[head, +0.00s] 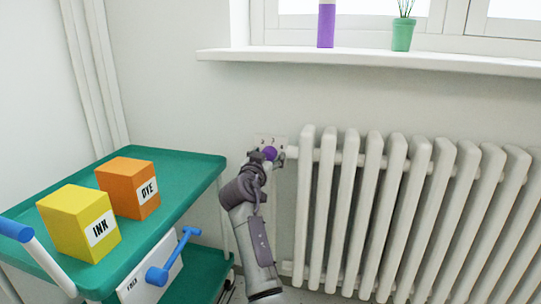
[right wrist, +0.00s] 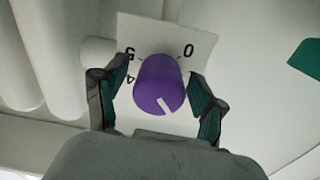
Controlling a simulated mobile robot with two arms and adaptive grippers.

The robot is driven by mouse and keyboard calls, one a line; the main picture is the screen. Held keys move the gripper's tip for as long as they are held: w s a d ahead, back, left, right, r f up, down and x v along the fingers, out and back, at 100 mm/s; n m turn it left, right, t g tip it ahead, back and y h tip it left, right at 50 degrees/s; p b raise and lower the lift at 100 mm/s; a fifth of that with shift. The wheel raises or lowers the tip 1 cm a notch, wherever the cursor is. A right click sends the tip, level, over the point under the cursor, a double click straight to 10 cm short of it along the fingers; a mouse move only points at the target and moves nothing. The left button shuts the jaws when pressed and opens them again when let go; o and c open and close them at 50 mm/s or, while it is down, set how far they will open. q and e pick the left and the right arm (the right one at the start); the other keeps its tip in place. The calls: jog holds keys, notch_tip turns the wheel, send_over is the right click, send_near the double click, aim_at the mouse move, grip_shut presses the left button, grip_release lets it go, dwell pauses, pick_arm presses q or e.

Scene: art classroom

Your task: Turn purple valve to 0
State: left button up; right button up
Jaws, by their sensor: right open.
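The purple valve (head: 269,153) is a round knob on a white number plate (head: 262,141), on the wall at the radiator's left end. In the right wrist view the valve (right wrist: 158,84) shows a white notch at its lower edge, slightly right. The plate (right wrist: 165,38) there looks upside down, with 0 at upper right, 5 at upper left and 4 at left. The notch points away from the 0. My right gripper (right wrist: 161,77) is open, one finger on each side of the valve; I cannot tell whether they touch it. My left gripper is out of view.
A white radiator (head: 400,210) stands just right of the valve. A green cart (head: 180,165) at left carries a yellow INK box (head: 75,222) and an orange DYE box (head: 128,188). A windowsill (head: 370,60) above holds a purple object (head: 326,25) and a green pot (head: 402,35).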

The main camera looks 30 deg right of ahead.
jog(key=shift+c, duration=0.5)
jog(key=c, duration=1)
jog(key=shift+c, duration=0.2)
jog(key=shift+n+p, duration=0.3)
jog(key=shift+p, duration=0.1)
